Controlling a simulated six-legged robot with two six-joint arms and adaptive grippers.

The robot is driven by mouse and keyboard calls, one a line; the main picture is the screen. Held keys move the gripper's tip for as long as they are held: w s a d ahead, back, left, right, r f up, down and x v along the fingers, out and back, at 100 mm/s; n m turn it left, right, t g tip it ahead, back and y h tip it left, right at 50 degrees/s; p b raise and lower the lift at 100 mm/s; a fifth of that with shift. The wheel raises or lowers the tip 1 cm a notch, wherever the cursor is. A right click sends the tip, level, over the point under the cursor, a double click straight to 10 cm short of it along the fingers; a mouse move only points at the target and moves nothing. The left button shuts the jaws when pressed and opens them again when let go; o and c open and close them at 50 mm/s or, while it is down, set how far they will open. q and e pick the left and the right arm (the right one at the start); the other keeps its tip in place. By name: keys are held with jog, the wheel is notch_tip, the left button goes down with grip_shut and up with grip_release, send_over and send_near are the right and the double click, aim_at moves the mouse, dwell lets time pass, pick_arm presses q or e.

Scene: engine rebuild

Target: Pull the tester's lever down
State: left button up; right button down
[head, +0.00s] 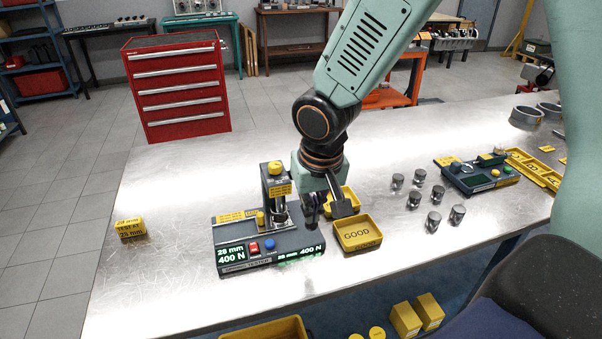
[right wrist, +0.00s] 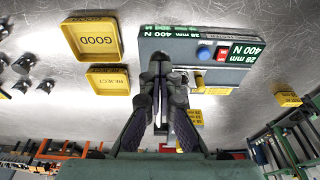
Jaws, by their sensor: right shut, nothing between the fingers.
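The tester (head: 284,247) is a dark grey bench unit with green readouts showing 400 N, a red switch and a blue button. Its upright column (head: 275,190) carries a yellow knob (head: 274,167) on top. A smaller yellow knob (head: 261,218) sits lower at the column; I cannot tell which part is the lever. My right gripper (head: 320,207) is shut and empty, pointing down just right of the column. In the right wrist view its fingertips (right wrist: 160,72) overlap the tester's body (right wrist: 185,48); contact cannot be told. My left gripper is out of view.
A yellow GOOD tray (head: 358,234) stands right of the tester, with a REJECT tray (right wrist: 108,80) beside it, partly behind my gripper in the head view. Several metal cylinders (head: 414,199) and another device (head: 476,174) are farther right. A yellow block (head: 130,228) lies left; bench between is clear.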

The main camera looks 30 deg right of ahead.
notch_tip(320, 180, up, 12)
jog(key=p, duration=1)
dwell(0.4)
jog(key=shift+w, duration=0.1)
dwell(0.3)
